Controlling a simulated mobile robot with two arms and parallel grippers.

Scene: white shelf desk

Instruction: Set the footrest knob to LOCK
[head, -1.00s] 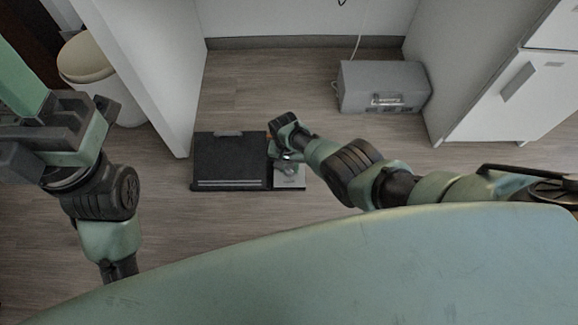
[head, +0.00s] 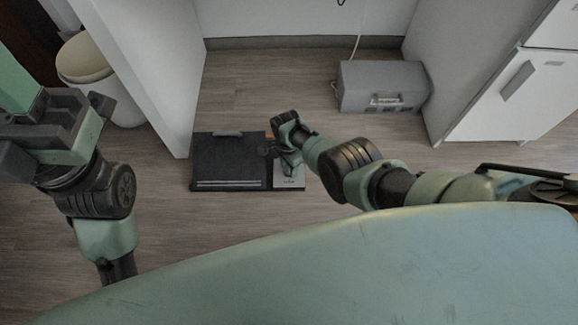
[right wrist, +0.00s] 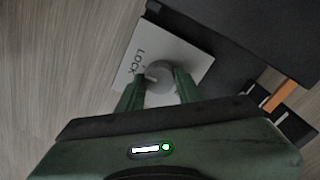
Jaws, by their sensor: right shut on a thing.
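The black footrest (head: 230,160) lies flat on the floor, with a pale plate (head: 288,183) at its right end. In the right wrist view the plate (right wrist: 195,58) carries the word LOCK. A round grey knob (right wrist: 159,70) stands on the plate beside that word, with a small white mark on its left side, near the word's end. My right gripper (right wrist: 159,80) is shut on the knob, one finger on each side. In the head view my right arm hides the knob. My left gripper (head: 50,125) is raised at the left, away from the footrest; its jaws are unclear.
A grey box with a handle (head: 383,87) stands on the floor at the back right, with a cable behind it. A white desk panel (head: 150,70) stands left of the footrest, a bin (head: 88,65) beyond it. A white cabinet (head: 510,95) is at right.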

